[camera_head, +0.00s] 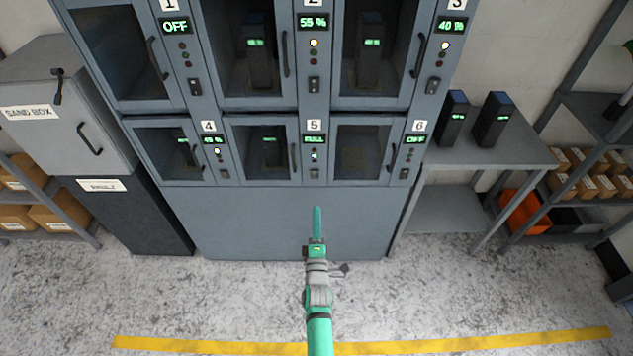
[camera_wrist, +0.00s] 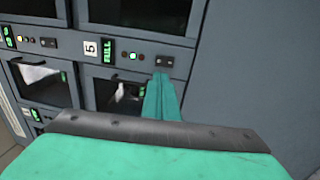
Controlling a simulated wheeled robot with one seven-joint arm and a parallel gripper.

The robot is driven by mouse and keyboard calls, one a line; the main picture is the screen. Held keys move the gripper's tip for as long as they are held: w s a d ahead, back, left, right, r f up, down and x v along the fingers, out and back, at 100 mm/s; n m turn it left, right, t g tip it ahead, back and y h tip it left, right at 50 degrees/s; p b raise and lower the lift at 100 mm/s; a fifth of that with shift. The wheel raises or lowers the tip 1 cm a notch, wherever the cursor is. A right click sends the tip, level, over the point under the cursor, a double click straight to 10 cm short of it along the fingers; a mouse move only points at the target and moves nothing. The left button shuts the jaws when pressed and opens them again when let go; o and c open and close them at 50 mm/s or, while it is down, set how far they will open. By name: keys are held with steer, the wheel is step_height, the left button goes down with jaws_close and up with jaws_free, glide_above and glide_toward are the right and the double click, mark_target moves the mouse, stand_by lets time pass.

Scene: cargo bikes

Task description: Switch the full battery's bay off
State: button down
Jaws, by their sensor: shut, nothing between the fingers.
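Bay 5's display (camera_head: 314,139) reads FULL in green, with a green light lit below it. The display also shows turned sideways in the wrist view (camera_wrist: 107,52). Its small dark switch (camera_head: 314,174) sits under the lights and also appears in the wrist view (camera_wrist: 163,62). A battery (camera_head: 269,150) shows dimly behind bay 5's closed door. My gripper (camera_head: 317,209) is shut and empty, its green fingers pointing at the cabinet below the switch in the head view. In the wrist view the fingertips (camera_wrist: 161,78) lie close by the switch; I cannot tell whether they touch it.
Bay 2 (camera_head: 314,22) reads 55%, bay 3 (camera_head: 452,25) 40%, bays 1 (camera_head: 175,26) and 6 (camera_head: 416,139) OFF. Two batteries (camera_head: 492,121) stand on the right-hand bench (camera_head: 520,153). A sand box (camera_head: 50,110) stands left. The floor before the cabinet is clear.

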mark_target(316, 173)
steer(key=shift+w+r, duration=0.25)
steer(key=shift+w, duration=2)
steer(key=shift+w+r, duration=0.3)
steer(key=shift+w, duration=1.9)
steer(key=shift+w+r, duration=0.25)
steer(key=shift+w, duration=2.15)
steer(key=shift+w+r, duration=0.15)
steer(key=shift+r, duration=0.05)
